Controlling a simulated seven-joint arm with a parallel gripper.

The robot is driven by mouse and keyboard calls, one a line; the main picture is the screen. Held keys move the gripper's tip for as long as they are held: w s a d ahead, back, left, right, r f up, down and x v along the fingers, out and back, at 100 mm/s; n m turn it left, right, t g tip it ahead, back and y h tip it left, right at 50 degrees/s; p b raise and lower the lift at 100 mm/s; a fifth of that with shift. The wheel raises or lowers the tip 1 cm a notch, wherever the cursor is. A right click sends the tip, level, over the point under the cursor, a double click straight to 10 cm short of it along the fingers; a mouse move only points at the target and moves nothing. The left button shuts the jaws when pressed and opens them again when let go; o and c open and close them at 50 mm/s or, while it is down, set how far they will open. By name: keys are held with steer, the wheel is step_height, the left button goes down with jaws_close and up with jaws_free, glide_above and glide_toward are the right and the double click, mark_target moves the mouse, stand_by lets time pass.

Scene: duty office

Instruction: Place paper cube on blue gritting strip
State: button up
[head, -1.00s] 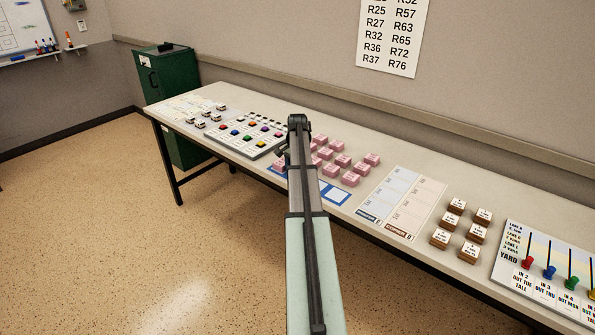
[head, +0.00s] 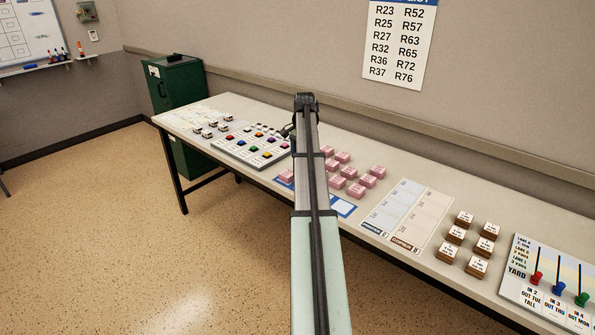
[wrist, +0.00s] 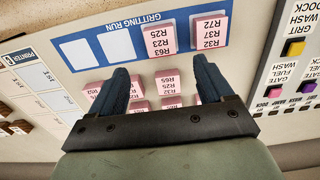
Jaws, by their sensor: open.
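Pink paper cubes with printed labels (head: 367,181) stand grouped on the table, mid-picture in the head view. The blue gritting strip (head: 343,208) lies in front of them, partly behind my arm. In the wrist view the strip (wrist: 98,49) has two pink cubes, one marked R25 and R63 (wrist: 160,38) and one marked R72 (wrist: 209,31), and two bare white squares at left. My gripper (wrist: 161,65) is open above the table with nothing held. Several loose cubes (wrist: 168,82) show between and below its fingers, partly hidden by its body.
A board of coloured buttons (head: 250,147) lies left of the cubes. Printer and copier sheets (head: 405,210) lie to the right, then brown-based blocks (head: 477,266) and a yard board with pegs (head: 550,280). A green cabinet (head: 180,95) stands behind the table's left end.

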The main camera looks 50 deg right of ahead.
steer(key=shift+r, duration=0.15)
